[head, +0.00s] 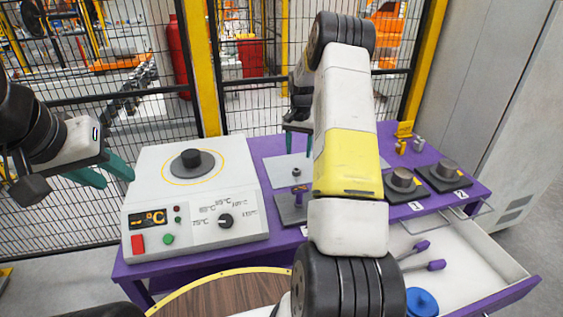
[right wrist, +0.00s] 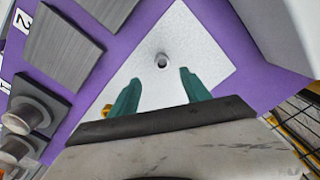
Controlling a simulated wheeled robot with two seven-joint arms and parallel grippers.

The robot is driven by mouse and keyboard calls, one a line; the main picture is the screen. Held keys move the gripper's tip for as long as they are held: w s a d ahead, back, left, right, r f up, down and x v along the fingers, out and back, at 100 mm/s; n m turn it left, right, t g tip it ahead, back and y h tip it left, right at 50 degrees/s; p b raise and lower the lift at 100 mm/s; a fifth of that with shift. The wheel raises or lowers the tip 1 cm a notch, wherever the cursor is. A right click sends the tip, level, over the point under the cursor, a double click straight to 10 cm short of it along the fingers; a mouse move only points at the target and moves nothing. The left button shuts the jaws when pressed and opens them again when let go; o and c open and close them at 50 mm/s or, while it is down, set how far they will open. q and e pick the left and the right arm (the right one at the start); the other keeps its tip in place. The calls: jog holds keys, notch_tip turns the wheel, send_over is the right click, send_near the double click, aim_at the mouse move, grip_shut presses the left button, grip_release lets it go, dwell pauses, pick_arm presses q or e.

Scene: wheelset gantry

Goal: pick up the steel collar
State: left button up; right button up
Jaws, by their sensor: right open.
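The steel collar (head: 297,174), a small grey ring with a dark hole, sits on a pale sheet (head: 274,170) on the purple table. In the right wrist view the collar (right wrist: 162,61) stands just beyond the fingertips, roughly midway between them. My right gripper (head: 298,138) shows in the head view with green fingers, partly hidden behind its own arm; it is open and empty, its fingers apart from the collar. My left gripper (head: 110,177) is open and empty at the left, beside the heater box.
A white heater box (head: 190,235) with a dark puck on top stands left. Steel cylinders (head: 402,179) on numbered pads are at the right. An open drawer (head: 470,270) holds purple-handled tools.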

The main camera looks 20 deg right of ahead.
aim_at(296, 169)
jog(key=f, duration=0.8)
jog(key=shift+w+a, duration=0.15)
jog(key=shift+a, duration=0.1)
jog(key=shift+r, duration=0.1)
grip_shut()
